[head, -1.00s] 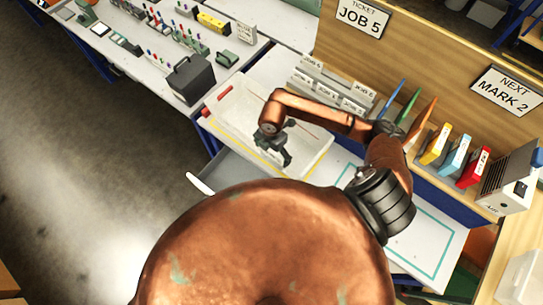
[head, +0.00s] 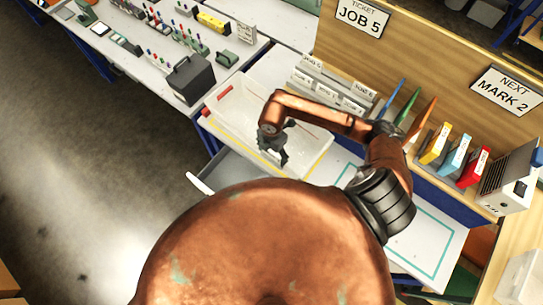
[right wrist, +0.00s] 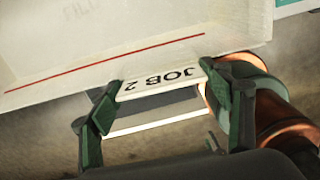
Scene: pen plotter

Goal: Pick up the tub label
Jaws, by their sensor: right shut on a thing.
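The tub label is a white strip reading "JOB 2" (right wrist: 162,84) in the right wrist view, seen upside down. It lies at the rim of the white tub (right wrist: 120,28). My right gripper (right wrist: 168,98) is shut on the label, with a dark green finger pad at each end of it. I cannot tell whether the label still touches the tub. In the head view, my right gripper (head: 281,150) is low at the near side of the tub (head: 235,112), and the label is too small to make out. My left gripper is not in view.
A rack of job cards (head: 327,88) stands behind the tub. Coloured binders (head: 455,155) and a grey-white box (head: 508,180) stand to the right. An open drawer (head: 225,172) juts out below the tub. A dark box (head: 190,78) stands on the left bench.

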